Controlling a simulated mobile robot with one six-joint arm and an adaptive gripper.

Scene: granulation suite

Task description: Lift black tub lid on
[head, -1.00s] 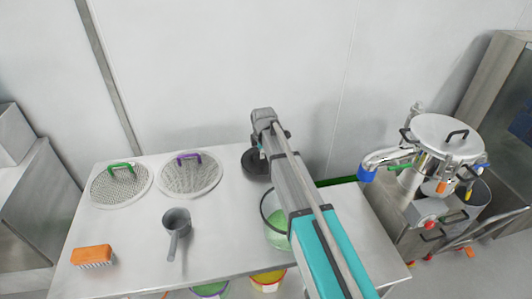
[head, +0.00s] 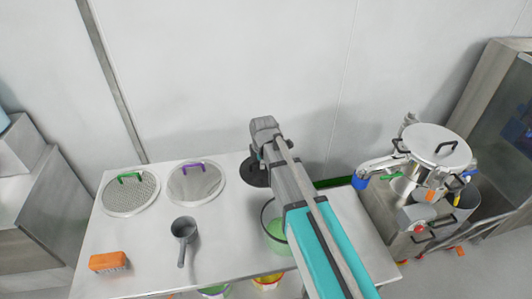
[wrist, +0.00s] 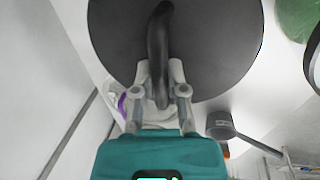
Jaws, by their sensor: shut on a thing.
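The black tub lid (head: 253,171) is a dark disc at the back of the table, partly hidden by my arm. In the wrist view the lid (wrist: 215,50) fills the upper middle, with a black arched handle across it. My gripper (wrist: 160,92) is shut on that handle. The head view mostly hides my fingers behind my arm. The lid looks raised off the table, but its height is hard to judge. A clear tub (head: 268,213) with a dark rim and green contents stands in front of the lid, partly behind my arm.
On the table (head: 150,235) lie a green-handled sieve (head: 130,195), a purple-handled sieve (head: 195,185), a grey scoop (head: 184,230) and an orange brush (head: 108,261). A steel machine (head: 437,145) stands at the right. A wall closes the back.

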